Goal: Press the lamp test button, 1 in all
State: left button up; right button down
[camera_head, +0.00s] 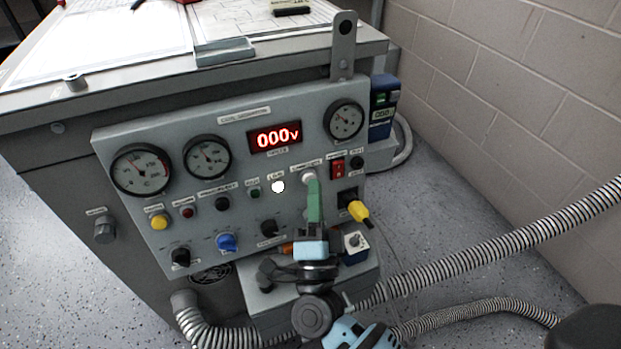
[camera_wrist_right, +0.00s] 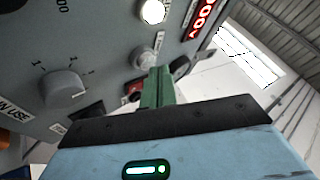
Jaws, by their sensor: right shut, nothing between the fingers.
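The likely lamp test button is a pale round button (camera_head: 309,177) under a small label in the middle right of the grey panel. It also shows in the right wrist view (camera_wrist_right: 143,57), just ahead of my fingers. My right gripper (camera_head: 314,186) is shut and empty, its green fingers pointing up at the panel just below the button. It also shows in the wrist view (camera_wrist_right: 160,70). I cannot tell whether the fingertips touch the button. A round lamp (camera_head: 278,187) left of it glows bright white, also in the wrist view (camera_wrist_right: 153,11). My left gripper is out of view.
The panel (camera_head: 150,225) carries gauges, knobs and a red display (camera_head: 275,136) reading 000. Ribbed hoses (camera_head: 490,251) cross the lower right. A brick wall stands at the right.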

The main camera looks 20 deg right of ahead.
jog(key=shift+w, duration=0.4)
dwell(0.5)
jog(key=shift+s, duration=0.2)
jog(key=shift+s+r+p, duration=0.1)
jog(key=shift+s+p, duration=0.2)
jog(key=shift+s, duration=0.35)
jog(key=shift+s, duration=0.1)
jog(key=s, duration=0.1)
jog(key=s+p, duration=0.1)
jog(key=s, duration=0.1)
jog(key=s+p, duration=0.1)
jog(key=shift+s+d+r, duration=0.1)
jog(key=shift+s+r, duration=0.3)
dwell(0.8)
